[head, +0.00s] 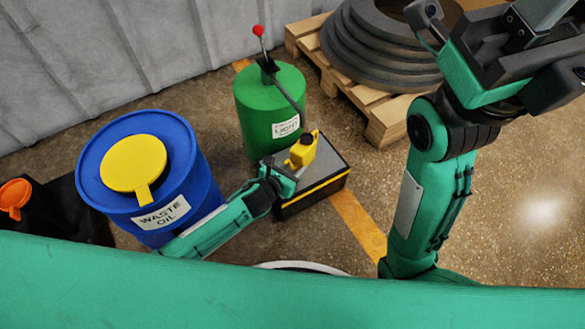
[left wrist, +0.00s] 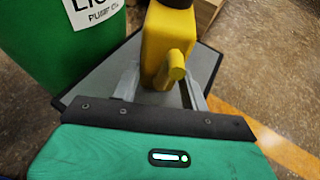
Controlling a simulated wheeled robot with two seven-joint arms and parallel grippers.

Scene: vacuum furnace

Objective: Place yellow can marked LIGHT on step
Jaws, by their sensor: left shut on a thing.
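The yellow can (head: 303,151) has a dark cap and is at the grey-topped step (head: 325,162), which has black sides and a yellow edge stripe. My left gripper (head: 287,168) is shut on the can. In the left wrist view the can (left wrist: 165,40) stands upright between the two grey fingers (left wrist: 162,88), over the step's grey top (left wrist: 95,85). I cannot tell whether its base touches the step. No marking on the can is readable. My right arm rises at the right of the head view; I cannot make out its fingers.
A green drum (head: 262,115) with a red-knobbed pump and white label stands behind the step. A blue WASTE OIL drum (head: 200,190) with a yellow funnel (head: 133,163) is on the left. A pallet (head: 385,125) with dark rings is behind right. Floor on the right is clear.

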